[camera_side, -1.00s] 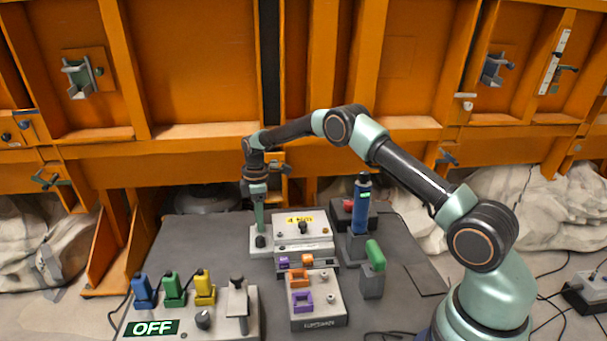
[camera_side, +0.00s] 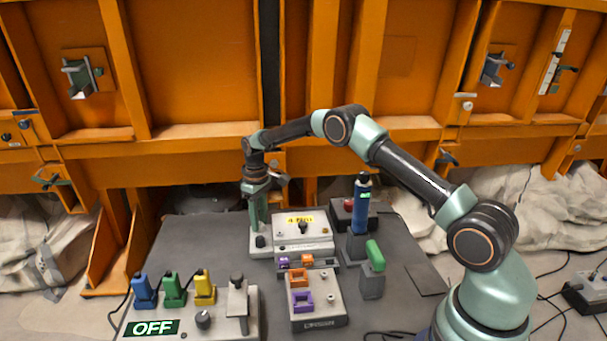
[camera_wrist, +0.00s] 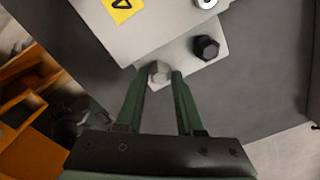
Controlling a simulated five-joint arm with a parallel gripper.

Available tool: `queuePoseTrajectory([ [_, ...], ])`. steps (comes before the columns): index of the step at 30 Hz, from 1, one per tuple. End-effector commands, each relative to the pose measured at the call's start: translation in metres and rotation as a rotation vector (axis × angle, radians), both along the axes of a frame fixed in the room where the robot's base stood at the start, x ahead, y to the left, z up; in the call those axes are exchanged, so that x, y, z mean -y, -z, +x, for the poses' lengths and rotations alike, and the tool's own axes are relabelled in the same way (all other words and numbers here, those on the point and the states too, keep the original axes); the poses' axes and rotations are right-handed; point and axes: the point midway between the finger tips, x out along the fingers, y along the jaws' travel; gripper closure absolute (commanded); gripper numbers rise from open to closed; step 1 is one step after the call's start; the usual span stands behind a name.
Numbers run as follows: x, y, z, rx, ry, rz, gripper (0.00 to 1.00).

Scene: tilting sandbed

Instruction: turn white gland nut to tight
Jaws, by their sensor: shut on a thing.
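The white gland nut (camera_wrist: 158,73) is a pale hexagonal nut on the edge of a light grey plate in the wrist view. My gripper (camera_wrist: 159,76) has its two green fingers on either side of the nut, shut on it. In the side view my gripper (camera_side: 258,226) points straight down over the grey block at the back left of the mat. The nut is hidden there by the fingers. I cannot tell from its look how tight it is.
A black hex nut (camera_wrist: 207,47) sits close beside the white one. A box with a yellow label (camera_side: 300,220) stands right of my gripper. A blue upright tool (camera_side: 361,205) stands farther right. An "OFF" panel (camera_side: 151,328) is at front left.

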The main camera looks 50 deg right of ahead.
Motion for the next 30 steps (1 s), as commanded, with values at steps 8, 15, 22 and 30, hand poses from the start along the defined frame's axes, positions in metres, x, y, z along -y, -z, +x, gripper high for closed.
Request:
queuePoseTrajectory([
  [8, -0.0001, -0.0008, 0.0001, 0.000, 0.264, 0.000, 1.00],
  [15, 0.0000, -0.0009, 0.0001, 0.000, 0.491, 0.000, 1.00],
  [22, 0.0001, -0.0010, 0.0001, 0.000, 0.710, 0.000, 1.00],
  [30, 0.0002, -0.0011, 0.0000, 0.000, 0.945, 0.000, 1.00],
])
